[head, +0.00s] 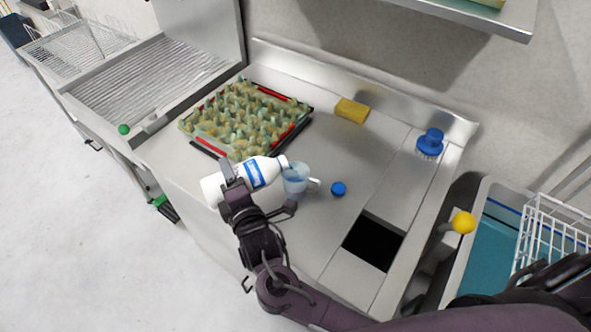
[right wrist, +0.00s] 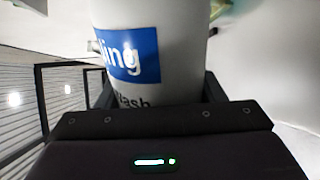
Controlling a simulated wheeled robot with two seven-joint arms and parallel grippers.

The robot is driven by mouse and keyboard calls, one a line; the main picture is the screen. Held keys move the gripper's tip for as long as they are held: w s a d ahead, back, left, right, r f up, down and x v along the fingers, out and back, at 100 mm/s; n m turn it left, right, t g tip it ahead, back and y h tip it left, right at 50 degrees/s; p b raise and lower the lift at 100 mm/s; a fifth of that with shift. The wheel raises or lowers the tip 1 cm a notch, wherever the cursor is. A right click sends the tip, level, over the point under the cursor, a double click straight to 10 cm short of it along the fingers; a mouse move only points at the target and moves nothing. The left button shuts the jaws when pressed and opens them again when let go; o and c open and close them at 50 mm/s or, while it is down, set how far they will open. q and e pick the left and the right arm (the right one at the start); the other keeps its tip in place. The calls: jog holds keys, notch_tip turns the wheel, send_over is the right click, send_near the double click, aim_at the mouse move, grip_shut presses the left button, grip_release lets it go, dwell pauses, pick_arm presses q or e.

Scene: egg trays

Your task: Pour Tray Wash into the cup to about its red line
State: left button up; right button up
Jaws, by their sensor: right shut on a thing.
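A white bottle with a blue label (head: 257,172) lies tilted nearly on its side, its mouth pointing right at the cup's rim. My right gripper (head: 232,178) is shut on the bottle. In the right wrist view the bottle (right wrist: 155,75) fills the space between the fingers, and part of its label reads "ling" and "Wash". The clear cup (head: 296,178) with a handle stands upright on the counter under the bottle's mouth. It holds some bluish liquid. I cannot make out the red line or the exact level. My left gripper is not in view.
A blue cap (head: 338,188) lies right of the cup. A yellow sponge (head: 351,110) and a blue brush (head: 430,142) lie along the back. A dark square opening (head: 372,246) is at the counter's front right.

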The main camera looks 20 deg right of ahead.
jog(key=f+n+b, duration=0.1)
jog(key=b, duration=0.1)
jog(key=f+n+b, duration=0.1)
jog(key=f+b, duration=0.1)
jog(key=shift+a, duration=0.3)
jog(key=shift+n+p, duration=0.3)
jog(key=shift+p, duration=0.1)
jog(key=shift+f+n+p, duration=0.15)
jog(key=shift+n+p, duration=0.15)
jog(key=shift+p, duration=0.25)
jog(key=shift+d+f+h, duration=0.15)
jog(key=shift+f+h, duration=0.15)
jog(key=shift+f, duration=0.05)
jog(key=shift+d+n+p, duration=0.1)
jog(key=shift+n+p, duration=0.3)
jog(key=shift+p, duration=0.15)
jog(key=shift+f, duration=0.15)
